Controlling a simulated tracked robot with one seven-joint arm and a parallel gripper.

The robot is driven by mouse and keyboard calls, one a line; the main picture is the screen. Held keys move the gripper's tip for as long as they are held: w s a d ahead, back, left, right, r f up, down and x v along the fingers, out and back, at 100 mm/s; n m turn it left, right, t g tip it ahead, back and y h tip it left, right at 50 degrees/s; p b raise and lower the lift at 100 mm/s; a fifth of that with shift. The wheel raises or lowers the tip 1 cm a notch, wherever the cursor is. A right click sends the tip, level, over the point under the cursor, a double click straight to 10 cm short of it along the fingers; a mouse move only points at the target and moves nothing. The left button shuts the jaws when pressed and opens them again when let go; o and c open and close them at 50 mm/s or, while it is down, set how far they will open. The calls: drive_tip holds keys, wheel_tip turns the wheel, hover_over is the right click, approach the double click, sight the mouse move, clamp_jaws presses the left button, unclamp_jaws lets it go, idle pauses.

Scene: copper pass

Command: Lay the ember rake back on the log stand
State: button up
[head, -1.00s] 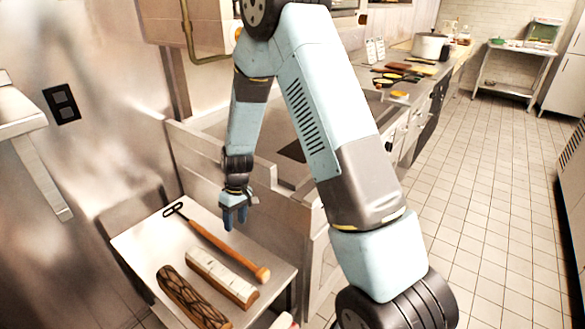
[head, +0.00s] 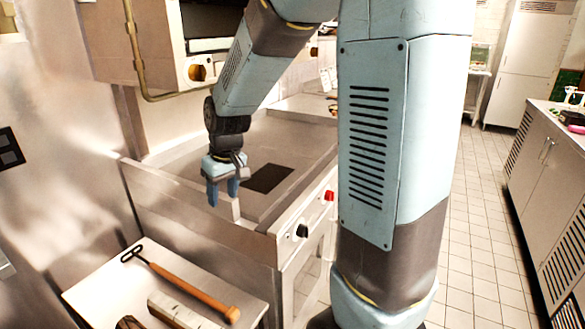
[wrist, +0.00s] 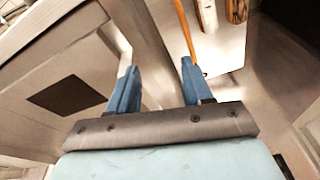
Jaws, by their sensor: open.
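The ember rake (head: 189,284) lies on the log stand (head: 97,291) in the head view, with its dark looped head at the far left and its orange wooden handle running to the right. Its handle (wrist: 183,27) also shows at the top of the wrist view. My gripper (head: 222,200) is open and empty. It hangs in the air near the front edge of the cooking counter, up and beyond the rake, and touches nothing that I can see. In the wrist view its two blue fingers (wrist: 157,80) are spread apart.
A pale log (head: 178,312) and part of a dark log (head: 129,322) lie beside the rake on the stand. The counter (head: 281,135) has a dark square plate (head: 268,178) and front knobs (head: 302,230). Open tiled floor lies to the right.

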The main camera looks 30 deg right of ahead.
drive_tip(key=s+d+r+m+t, duration=0.1)
drive_tip(key=s+d+r, duration=0.2)
drive_tip(key=s, duration=0.3)
drive_tip(key=s+d+r+m+t+h, duration=0.1)
drive_tip(key=s+d+r, duration=0.2)
drive_tip(key=s+r, duration=0.3)
drive_tip(key=s+d+r+m+t, duration=0.1)
drive_tip(key=s+d+r+m, duration=0.1)
drive_tip(key=s, duration=0.6)
wheel_tip(320, 180, up, 3)
drive_tip(key=shift+d+f+t, duration=0.15)
drive_tip(key=shift+d+t, duration=0.15)
drive_tip(key=shift+d, duration=0.25)
drive_tip(key=shift+c, duration=0.2)
drive_tip(key=shift+c, duration=0.5)
